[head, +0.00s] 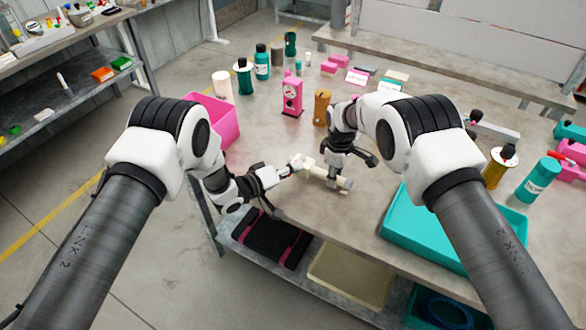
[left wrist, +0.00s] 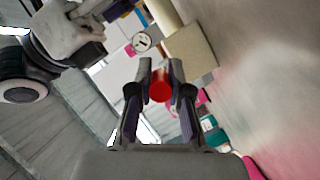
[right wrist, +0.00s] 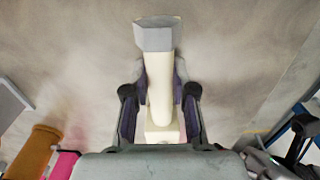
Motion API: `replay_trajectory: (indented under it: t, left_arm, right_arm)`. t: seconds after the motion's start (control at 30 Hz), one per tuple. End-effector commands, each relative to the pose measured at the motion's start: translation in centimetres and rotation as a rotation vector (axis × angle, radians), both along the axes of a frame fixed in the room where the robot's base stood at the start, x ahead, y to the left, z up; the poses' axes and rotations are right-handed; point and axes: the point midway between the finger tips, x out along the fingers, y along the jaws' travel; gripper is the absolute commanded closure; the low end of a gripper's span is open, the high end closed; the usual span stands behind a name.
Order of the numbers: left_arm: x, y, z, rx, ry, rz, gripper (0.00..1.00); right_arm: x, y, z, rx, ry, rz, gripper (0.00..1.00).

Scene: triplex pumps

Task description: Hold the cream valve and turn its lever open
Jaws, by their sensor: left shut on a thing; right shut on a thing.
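The cream valve (head: 322,174) lies across the near edge of the table in the head view. My right gripper (right wrist: 160,95) is shut around its cream body (right wrist: 158,85), with the grey end (right wrist: 155,36) standing out past the fingers. It also shows in the head view (head: 345,165). My left gripper (left wrist: 160,85) is shut on a red piece (left wrist: 160,86), which looks like the tip of the valve's lever. The rest of the lever is hard to make out. In the head view my left gripper (head: 284,172) is at the valve's left end.
A teal tray (head: 440,235) lies to the right on the table, and a pink bin (head: 212,118) stands at the left edge. A pink pump with a gauge (head: 292,97) and an orange-brown cylinder (head: 321,108) stand behind the valve. Several bottles are farther back.

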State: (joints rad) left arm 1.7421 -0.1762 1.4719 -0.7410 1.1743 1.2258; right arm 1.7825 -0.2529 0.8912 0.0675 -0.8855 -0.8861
Motion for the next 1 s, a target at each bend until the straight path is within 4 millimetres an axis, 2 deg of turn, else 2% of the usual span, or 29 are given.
replay_trajectory:
  t: [0.3,0.6,0.63,0.7,1.0]
  left_arm:
    - [0.77,1.09,0.02,0.002,-0.003,-0.205,1.0]
    - [0.7,1.13,-0.07,0.003,0.001,-0.222,1.0]
    - [0.7,1.13,-0.07,0.004,0.002,-0.221,0.79]
    - [0.7,1.13,-0.07,0.003,0.001,-0.22,0.57]
    - [0.67,1.21,-0.01,0.003,-0.001,-0.22,0.57]
  right_arm:
    - [-0.04,0.09,0.01,0.0,0.001,0.003,1.0]
    - [-0.06,0.05,-0.02,0.0,0.002,0.003,1.0]
    - [-0.06,0.05,-0.02,0.0,0.002,0.003,1.0]
    - [-0.07,0.05,-0.02,0.0,0.002,0.002,1.0]
    - [-0.06,0.04,-0.03,0.0,0.002,0.002,1.0]
